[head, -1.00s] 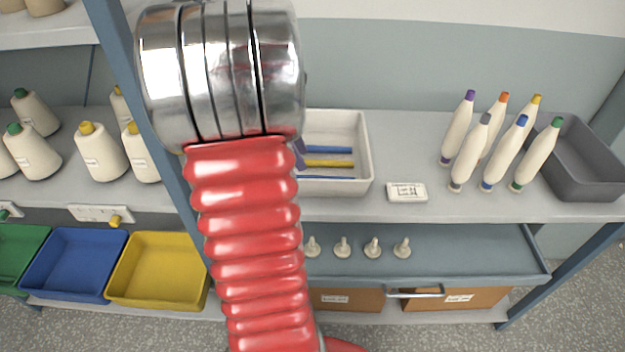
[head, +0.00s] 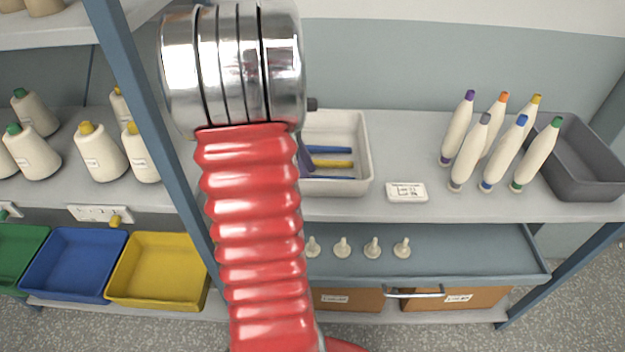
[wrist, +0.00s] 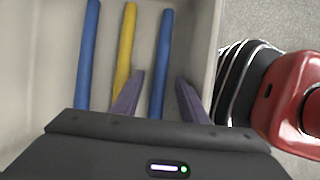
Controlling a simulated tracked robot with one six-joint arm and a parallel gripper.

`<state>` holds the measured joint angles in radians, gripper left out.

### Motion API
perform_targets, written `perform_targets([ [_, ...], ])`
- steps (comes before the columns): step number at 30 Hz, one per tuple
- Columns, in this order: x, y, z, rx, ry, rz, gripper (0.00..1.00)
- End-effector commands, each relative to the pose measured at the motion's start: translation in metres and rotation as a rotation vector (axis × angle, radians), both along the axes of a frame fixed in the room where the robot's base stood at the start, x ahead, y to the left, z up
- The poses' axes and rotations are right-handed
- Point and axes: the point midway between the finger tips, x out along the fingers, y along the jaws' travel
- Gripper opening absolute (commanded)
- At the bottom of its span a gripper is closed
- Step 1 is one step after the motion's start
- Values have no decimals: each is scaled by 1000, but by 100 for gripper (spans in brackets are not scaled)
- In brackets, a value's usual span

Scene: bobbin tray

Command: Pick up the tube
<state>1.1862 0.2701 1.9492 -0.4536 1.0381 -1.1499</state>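A white tray (head: 364,150) on the shelf holds two blue tubes and a yellow tube (head: 333,163), lying side by side. In the wrist view they are a left blue tube (wrist: 88,50), the yellow tube (wrist: 126,45) and a right blue tube (wrist: 162,60). My gripper (wrist: 159,76) is open, with its two purple-grey fingers apart. The right blue tube shows between the fingers. The left finger overlaps the yellow tube in the picture. I cannot tell the fingers' height above the tubes. In the head view my arm hides most of the gripper and the tray's left part.
A white label block (head: 407,192) lies right of the tray. Several upright bobbins (head: 469,152) with coloured tips and a grey bin (head: 583,160) stand farther right. A blue shelf post (head: 150,120) rises left of my arm. Shelf around the label is clear.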

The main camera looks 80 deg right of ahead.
Motion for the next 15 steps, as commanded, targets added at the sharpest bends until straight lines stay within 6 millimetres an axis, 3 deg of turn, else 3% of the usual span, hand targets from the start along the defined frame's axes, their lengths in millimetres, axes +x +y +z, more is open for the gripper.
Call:
perform_targets([
  [15, -2, -1, -7, -1, 0, 1, 40],
])
